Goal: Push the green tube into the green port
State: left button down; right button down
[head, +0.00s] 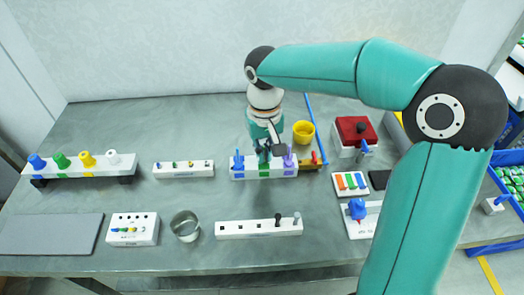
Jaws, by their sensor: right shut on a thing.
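A white block (236,174) with blue, green and purple marked ports stands in the middle of the table. The green port (264,170) is its middle one. A blue tube (238,158) stands upright at the blue port and a purple tube (288,157) at the purple one. My right gripper (265,152) points down right over the green port. It is shut on the green tube, which its fingers mostly hide; how deep the tube sits in the port I cannot tell. My left gripper is not in view.
A yellow cup (303,132) and a red-topped box (354,131) stand behind and to the right. A white strip (185,169) with small pieces lies left, and a white peg block (250,229) and metal cup (185,226) in front. My right arm covers the right side.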

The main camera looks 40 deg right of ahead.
jog(key=c, duration=1.2)
grip_release()
notch_tip(320, 180, up, 12)
jog(key=shift+f, duration=0.1)
